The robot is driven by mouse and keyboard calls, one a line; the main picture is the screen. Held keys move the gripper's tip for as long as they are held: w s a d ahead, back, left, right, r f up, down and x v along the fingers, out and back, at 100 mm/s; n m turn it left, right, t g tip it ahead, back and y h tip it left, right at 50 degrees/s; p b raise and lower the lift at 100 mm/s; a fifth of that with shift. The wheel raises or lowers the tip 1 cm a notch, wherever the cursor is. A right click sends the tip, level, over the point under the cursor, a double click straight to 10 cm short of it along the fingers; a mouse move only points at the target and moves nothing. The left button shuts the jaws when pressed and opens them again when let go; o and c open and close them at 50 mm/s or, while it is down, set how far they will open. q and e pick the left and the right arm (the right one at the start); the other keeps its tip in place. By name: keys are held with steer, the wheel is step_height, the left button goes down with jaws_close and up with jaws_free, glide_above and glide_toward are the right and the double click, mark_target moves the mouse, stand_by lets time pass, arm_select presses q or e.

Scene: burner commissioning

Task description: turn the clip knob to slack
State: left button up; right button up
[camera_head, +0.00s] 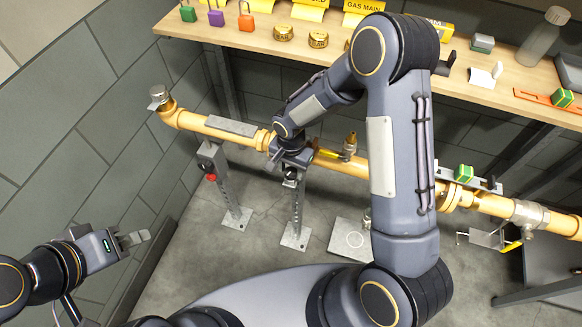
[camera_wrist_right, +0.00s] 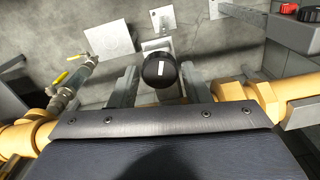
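The clip knob is a round black knob with a white mark; it shows in the right wrist view (camera_wrist_right: 159,70) on a grey stand and in the head view (camera_head: 291,175) just below the yellow pipe (camera_head: 350,165). My right gripper (camera_wrist_right: 161,86) is open, with one finger on each side of the knob and a visible gap on both sides. In the head view my right gripper (camera_head: 291,164) is over the pipe, largely hidden by its wrist. My left gripper (camera_head: 136,239) hangs away at the left, its finger gap unclear.
A second stand with a red knob (camera_head: 211,177) is left of the right gripper. A valve with a yellow handle (camera_head: 330,154) sits on the pipe to the right. A wooden shelf (camera_head: 330,55) with locks, tins and tags runs behind. Floor plates lie below.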

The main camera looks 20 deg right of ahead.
steer(key=c, duration=0.6)
steer(key=shift+c, duration=0.2)
